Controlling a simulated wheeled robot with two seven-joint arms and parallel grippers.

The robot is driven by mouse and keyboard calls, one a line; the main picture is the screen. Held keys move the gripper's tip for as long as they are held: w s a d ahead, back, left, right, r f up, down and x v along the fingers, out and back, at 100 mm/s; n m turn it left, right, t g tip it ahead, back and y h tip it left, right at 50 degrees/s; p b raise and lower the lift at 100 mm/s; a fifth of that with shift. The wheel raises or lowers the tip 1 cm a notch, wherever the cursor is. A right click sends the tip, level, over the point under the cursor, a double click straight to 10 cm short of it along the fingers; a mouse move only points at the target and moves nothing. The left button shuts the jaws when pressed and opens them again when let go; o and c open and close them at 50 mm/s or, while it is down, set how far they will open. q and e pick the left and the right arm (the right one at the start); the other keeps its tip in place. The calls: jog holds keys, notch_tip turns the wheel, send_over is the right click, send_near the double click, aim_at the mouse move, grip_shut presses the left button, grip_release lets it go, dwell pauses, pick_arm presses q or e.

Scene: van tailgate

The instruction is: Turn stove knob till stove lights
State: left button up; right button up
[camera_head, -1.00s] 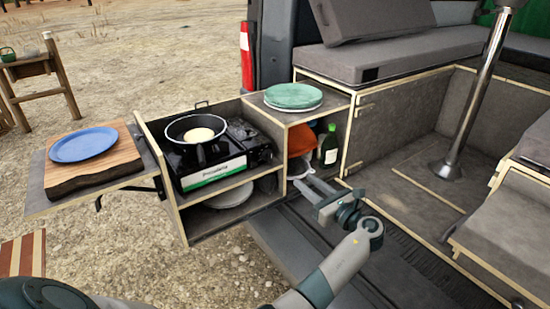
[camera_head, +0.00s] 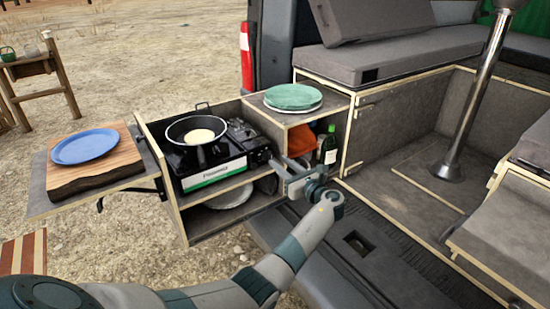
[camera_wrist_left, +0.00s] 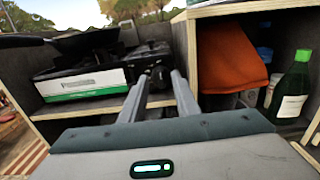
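The camping stove (camera_head: 212,170) is black with a white and green front panel and sits on the upper shelf of the pull-out unit. It also shows in the left wrist view (camera_wrist_left: 85,82). A black pan (camera_head: 196,132) with a pale round food in it stands on it. A dark knob (camera_wrist_left: 160,76) at the stove's right front end shows between my fingers in the left wrist view. My left gripper (camera_head: 279,164) is open, its fingers pointing at the knob; whether they touch it, I cannot tell. No flame is visible. My right gripper is not in view.
A wooden divider (camera_wrist_left: 192,58) stands just right of my fingers. Beyond it are an orange cloth (camera_head: 300,139) and a green bottle (camera_head: 328,146). Green plates (camera_head: 293,96) lie on top. A blue plate (camera_head: 84,145) rests on a board at the left.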

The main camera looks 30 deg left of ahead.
aim_at(271, 155)
pick_arm(q)
jog(key=shift+x, duration=2.15)
grip_shut()
